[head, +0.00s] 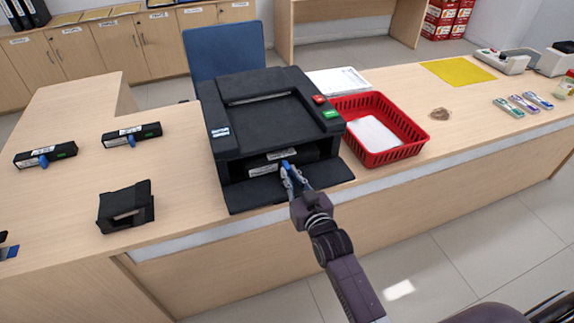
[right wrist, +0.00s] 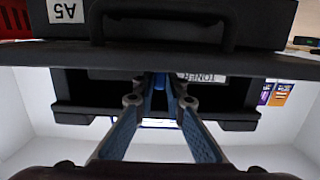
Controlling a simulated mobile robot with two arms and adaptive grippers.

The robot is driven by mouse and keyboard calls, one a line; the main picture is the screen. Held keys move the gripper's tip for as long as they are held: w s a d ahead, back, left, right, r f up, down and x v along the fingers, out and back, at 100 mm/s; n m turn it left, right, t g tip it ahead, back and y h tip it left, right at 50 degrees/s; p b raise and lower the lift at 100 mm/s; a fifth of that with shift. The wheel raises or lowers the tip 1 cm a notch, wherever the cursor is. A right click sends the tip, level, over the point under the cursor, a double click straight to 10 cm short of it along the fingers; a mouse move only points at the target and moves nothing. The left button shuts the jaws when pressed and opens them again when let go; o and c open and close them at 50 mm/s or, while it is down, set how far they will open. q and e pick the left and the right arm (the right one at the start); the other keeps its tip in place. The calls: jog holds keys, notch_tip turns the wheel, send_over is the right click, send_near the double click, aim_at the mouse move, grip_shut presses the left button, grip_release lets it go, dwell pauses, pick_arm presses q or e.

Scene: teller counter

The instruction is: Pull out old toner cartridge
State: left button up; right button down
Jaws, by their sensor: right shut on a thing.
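The black printer (head: 265,118) stands on the counter with its front flap (head: 325,174) folded down. Inside the opening is the old toner cartridge (head: 264,170), dark with a white label and a blue handle (head: 286,165). My right gripper (head: 289,176) reaches over the flap from the front and is shut on this handle. In the right wrist view, which looks upside down, both fingertips (right wrist: 160,98) close around the blue handle, next to a label reading TONER (right wrist: 202,77). Most of the cartridge is hidden in the printer. My left gripper is not in view.
Two black cartridges with blue handles lie on the counter at left, one farther left (head: 60,151), one nearer the printer (head: 146,131). A small black holder (head: 126,208) stands in front of them. A red basket (head: 378,154) with paper is close right of the printer.

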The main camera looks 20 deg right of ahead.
jog(key=shift+s+f, duration=0.15)
jog(key=shift+s, duration=0.25)
jog(key=shift+s+p, duration=0.35)
jog(key=shift+p, duration=0.05)
jog(key=s, duration=0.2)
jog(key=s+r+p, duration=0.1)
jog(key=shift+s+d, duration=0.15)
jog(key=shift+s, duration=0.2)
jog(key=shift+s+p, duration=0.3)
jog(key=shift+p, duration=0.1)
jog(key=shift+s+f+p, duration=0.1)
jog(key=shift+s+p, duration=0.25)
jog(key=shift+s, duration=0.25)
jog(key=shift+s+p, duration=0.3)
jog(key=shift+s, duration=0.55)
